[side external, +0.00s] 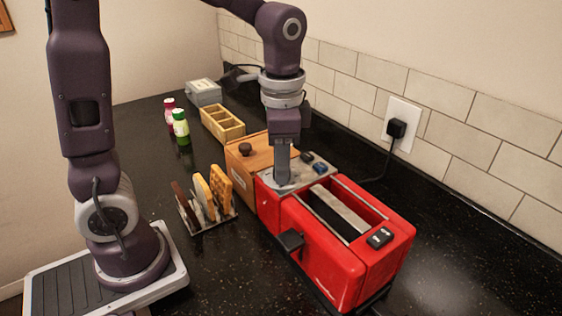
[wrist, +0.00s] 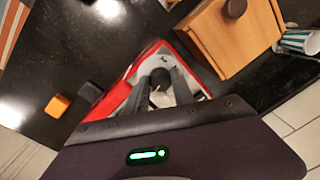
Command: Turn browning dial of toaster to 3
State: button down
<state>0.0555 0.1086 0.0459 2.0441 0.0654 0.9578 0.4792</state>
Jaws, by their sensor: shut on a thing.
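The red toaster (side external: 325,250) stands on the dark counter, with a long slot on top and a black lever on its near side. Its grey control panel (side external: 303,172) is at the far end. My gripper (side external: 283,180) points down onto this panel. In the wrist view, my gripper (wrist: 165,88) has its fingers on both sides of a dark round dial (wrist: 160,79), closed on it. The dial's markings and its setting cannot be read. The toaster's red edge also shows in the wrist view (wrist: 118,85).
A wooden box (side external: 248,160) with a dark knob stands right behind the toaster. A toast rack (side external: 207,205) is at its left. Farther back are bottles (side external: 181,127), a wooden divided tray (side external: 222,124) and a grey box (side external: 204,92). A wall plug (side external: 396,128) has a cord.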

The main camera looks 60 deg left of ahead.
jog(key=n, duration=0.4)
jog(key=shift+w+n, duration=0.1)
jog(key=shift+n, duration=0.2)
jog(key=n, duration=0.5)
jog(key=shift+g, duration=0.3)
jog(key=n, duration=0.5)
jog(key=shift+w, duration=0.1)
jog(key=n, duration=0.4)
jog(key=shift+n+g, duration=0.3)
jog(key=shift+n, duration=0.1)
jog(key=c, duration=1.1)
grip_release()
jog(key=shift+o, duration=0.2)
